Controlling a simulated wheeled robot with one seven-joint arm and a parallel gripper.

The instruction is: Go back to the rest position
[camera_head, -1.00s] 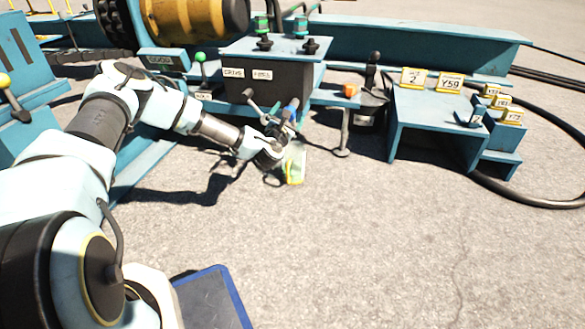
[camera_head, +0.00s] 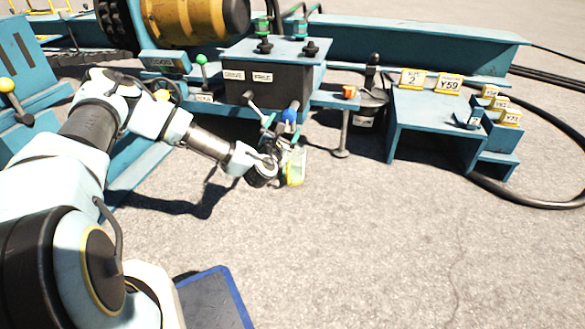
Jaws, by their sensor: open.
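My gripper (camera_head: 282,152) is at the end of my arm, in front of the dark control box, above the pavement. Its fingers are small in this view, and I see nothing held between them. A pale green and yellow piece (camera_head: 295,167) shows right at the gripper; I cannot tell whether it is part of it. A blue-knobbed lever (camera_head: 289,116) on the front of the control box (camera_head: 262,90) stands just behind and above the gripper, with a small gap showing.
A lever with a black knob (camera_head: 249,96) is beside the blue one. A green-knobbed lever (camera_head: 201,61) and a yellow-knobbed lever (camera_head: 7,86) stand to the left. A teal bench (camera_head: 430,105) with yellow labels is at the right. The pavement in front (camera_head: 380,240) is clear.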

